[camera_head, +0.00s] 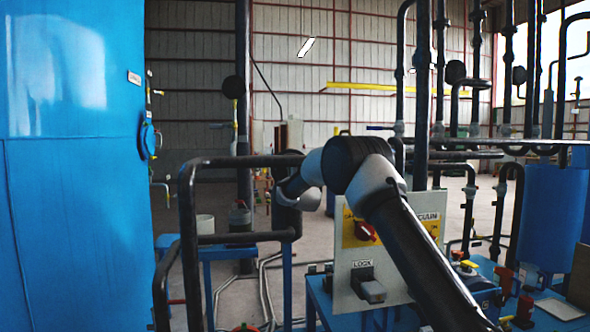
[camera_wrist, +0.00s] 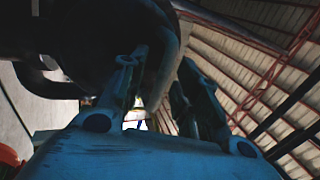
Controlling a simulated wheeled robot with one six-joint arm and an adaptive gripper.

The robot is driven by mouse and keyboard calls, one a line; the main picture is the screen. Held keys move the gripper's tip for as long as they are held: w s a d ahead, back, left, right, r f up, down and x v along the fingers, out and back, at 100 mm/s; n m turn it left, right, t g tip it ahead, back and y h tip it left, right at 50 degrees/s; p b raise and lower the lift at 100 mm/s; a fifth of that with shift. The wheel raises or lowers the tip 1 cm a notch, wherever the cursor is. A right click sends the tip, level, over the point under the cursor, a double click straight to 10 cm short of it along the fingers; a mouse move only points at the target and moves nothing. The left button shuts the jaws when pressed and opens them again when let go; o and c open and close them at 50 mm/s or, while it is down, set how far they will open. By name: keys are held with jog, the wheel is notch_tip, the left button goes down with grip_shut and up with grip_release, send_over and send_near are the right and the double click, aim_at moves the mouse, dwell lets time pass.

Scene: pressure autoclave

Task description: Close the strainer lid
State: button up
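In the wrist view, my gripper (camera_wrist: 162,72) points up past its blue body, with its two dark fingers spread apart. A large dark rounded part (camera_wrist: 95,35) with a greyish curved edge fills the upper left, close to the left finger and partly behind it. I cannot tell for sure whether this is the strainer lid, or whether it touches the finger. In the head view, my arm reaches left to a dark vertical cylinder (camera_head: 287,218) by the black piping. My fingers are hidden there behind the arm and pipe. The lid cannot be made out clearly.
Black pipes (camera_head: 188,250) frame the arm's end. A large blue vessel (camera_head: 75,170) stands at left. A grey panel (camera_head: 350,288) with a red switch and a LOCK label stands just below my arm. More piping and a blue tank (camera_head: 550,215) are at right.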

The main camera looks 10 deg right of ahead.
jog(key=v, duration=1.2)
jog(key=shift+c, duration=0.2)
